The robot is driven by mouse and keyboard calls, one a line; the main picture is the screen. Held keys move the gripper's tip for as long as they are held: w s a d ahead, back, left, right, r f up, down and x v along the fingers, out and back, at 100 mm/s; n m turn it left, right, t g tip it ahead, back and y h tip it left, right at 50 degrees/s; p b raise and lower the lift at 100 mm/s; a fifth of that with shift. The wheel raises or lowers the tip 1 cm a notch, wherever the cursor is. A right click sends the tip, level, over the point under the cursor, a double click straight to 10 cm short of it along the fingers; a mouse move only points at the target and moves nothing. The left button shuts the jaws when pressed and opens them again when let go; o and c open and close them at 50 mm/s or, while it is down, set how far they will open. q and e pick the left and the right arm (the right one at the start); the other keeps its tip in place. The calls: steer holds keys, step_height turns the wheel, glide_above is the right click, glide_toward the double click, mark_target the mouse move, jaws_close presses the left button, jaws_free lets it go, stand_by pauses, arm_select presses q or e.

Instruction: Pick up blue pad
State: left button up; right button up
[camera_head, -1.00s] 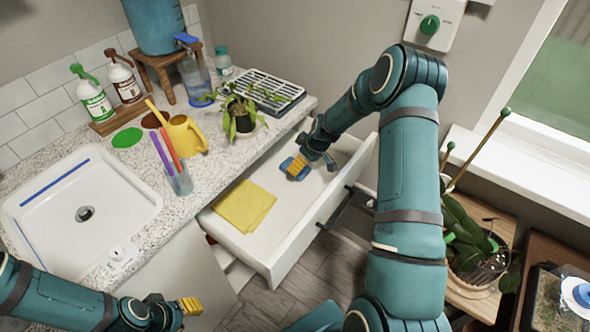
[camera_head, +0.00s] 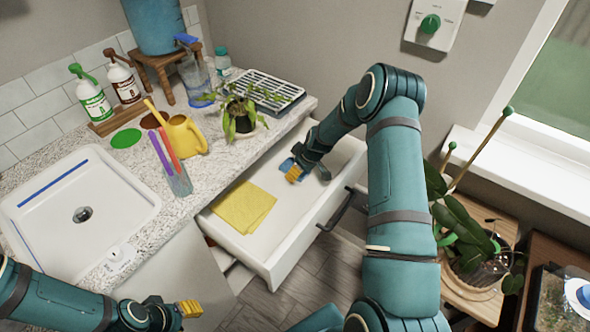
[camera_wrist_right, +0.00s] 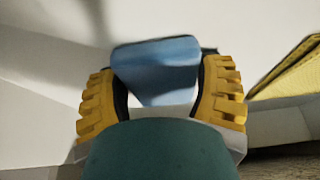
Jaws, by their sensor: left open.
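The blue pad (camera_head: 287,164) lies in the open white drawer (camera_head: 290,215), partly hidden by my right gripper. My right gripper (camera_head: 294,173) is low in the drawer at the pad. In the right wrist view, the pad (camera_wrist_right: 157,68) shows between and beyond the two yellow fingertips (camera_wrist_right: 160,90), which stand wide apart. Contact between fingers and pad is unclear. My left gripper (camera_head: 188,309) is open and empty, in front of the counter at the lower left.
A folded yellow cloth (camera_head: 243,207) lies in the front left of the drawer. The counter above holds a potted plant (camera_head: 242,120), a yellow watering can (camera_head: 184,136) and a cup of sticks (camera_head: 178,182). Another plant (camera_head: 470,240) stands right of my right arm.

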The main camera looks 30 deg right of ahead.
steer(key=shift+r, duration=0.15)
steer(key=shift+r, duration=0.6)
step_height(320, 180, up, 5)
steer(key=shift+r+p, duration=0.2)
steer(key=shift+p, duration=0.4)
steer(key=s+a, duration=0.2)
steer(key=a, duration=0.3)
steer(key=s+a, duration=0.3)
steer(key=a, duration=0.3)
steer(key=s+a+p, duration=0.1)
steer(key=s+a, duration=0.1)
steer(key=a, duration=0.3)
steer(key=shift+s+a, duration=0.2)
steer(key=shift+s, duration=0.05)
